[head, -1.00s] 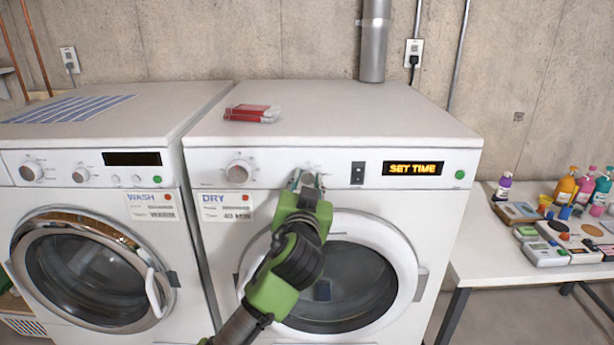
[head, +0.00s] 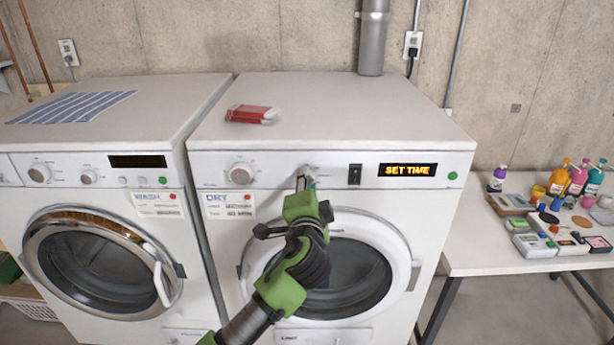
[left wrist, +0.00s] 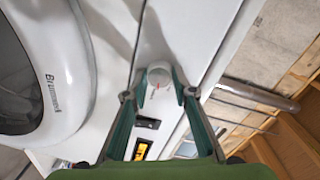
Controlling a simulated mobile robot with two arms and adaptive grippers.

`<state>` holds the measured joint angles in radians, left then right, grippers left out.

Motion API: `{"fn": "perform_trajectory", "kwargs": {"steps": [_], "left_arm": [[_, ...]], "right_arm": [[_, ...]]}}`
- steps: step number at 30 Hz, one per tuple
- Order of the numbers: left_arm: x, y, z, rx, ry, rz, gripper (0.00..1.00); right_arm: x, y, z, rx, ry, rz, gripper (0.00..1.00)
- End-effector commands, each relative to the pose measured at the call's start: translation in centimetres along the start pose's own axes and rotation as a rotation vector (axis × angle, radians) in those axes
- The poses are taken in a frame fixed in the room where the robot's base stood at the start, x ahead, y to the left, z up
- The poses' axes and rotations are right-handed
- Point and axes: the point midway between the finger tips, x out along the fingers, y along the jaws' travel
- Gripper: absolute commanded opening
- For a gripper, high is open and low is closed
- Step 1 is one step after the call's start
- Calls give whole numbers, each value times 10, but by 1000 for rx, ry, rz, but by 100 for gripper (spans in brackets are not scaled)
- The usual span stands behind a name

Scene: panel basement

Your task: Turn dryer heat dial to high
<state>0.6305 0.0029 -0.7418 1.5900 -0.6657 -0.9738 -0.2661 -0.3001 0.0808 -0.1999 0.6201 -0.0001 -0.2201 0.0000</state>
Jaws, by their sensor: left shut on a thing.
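The white dryer (head: 290,230) stands in the middle of the head view with a "SET TIME" display (head: 407,170). Its large dial (head: 241,173) is at the panel's left. A smaller dial right of it is mostly hidden by my left gripper (head: 306,180) in the head view. In the left wrist view this round white dial (left wrist: 159,74) shows between my two fingers, with a red mark near its edge. My left gripper is shut on it. The dial's printed labels are too small to read. My right gripper is not in view.
A black switch (head: 354,174) and a green button (head: 453,176) are on the dryer panel. A red-and-white pack (head: 250,114) lies on the dryer top. The washer (head: 100,190) stands at left. A table (head: 470,245) with bottles and boxes is at right.

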Motion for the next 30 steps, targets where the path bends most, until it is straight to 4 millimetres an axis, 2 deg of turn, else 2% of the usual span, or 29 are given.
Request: {"fn": "perform_trajectory", "kwargs": {"steps": [3,15,30], "left_arm": [[0,-3,-2,110,-6,-2,4],[0,-1,-2,490,-29,-7,4],[0,2,-2,860,-52,-13,4]], "right_arm": [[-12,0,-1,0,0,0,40],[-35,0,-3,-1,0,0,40],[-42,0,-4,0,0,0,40]]}}
